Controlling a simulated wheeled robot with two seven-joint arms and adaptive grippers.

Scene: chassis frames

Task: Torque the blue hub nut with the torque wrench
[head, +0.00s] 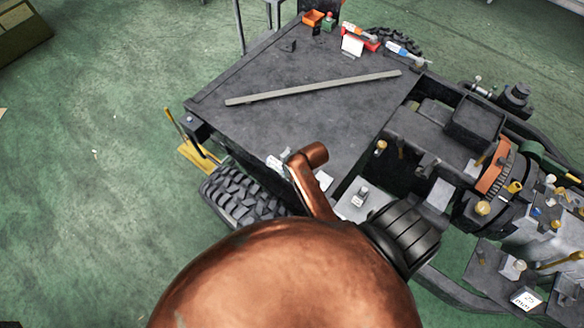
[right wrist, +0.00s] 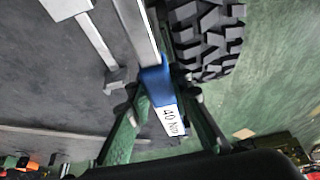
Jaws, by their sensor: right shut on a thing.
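My right gripper (right wrist: 163,98) is in the right wrist view, its two dark green fingers on either side of a tool with a blue collar (right wrist: 155,84), a silver bar and a white label that seems to read 40 Nm. It is shut on this tool, which looks like the torque wrench. In the head view a large copper-coloured shape hides the near middle, and I cannot make out either gripper there. A small blue spot (head: 536,211) shows among the parts at the right; I cannot tell whether it is the blue hub nut.
A dark flat deck (head: 290,110) carries a long grey bar (head: 315,87). Orange and green bins (head: 313,18) and two tools, one with red and one with blue (head: 403,50), lie at its far edge. A treaded tyre (head: 240,193) stands at its near left.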

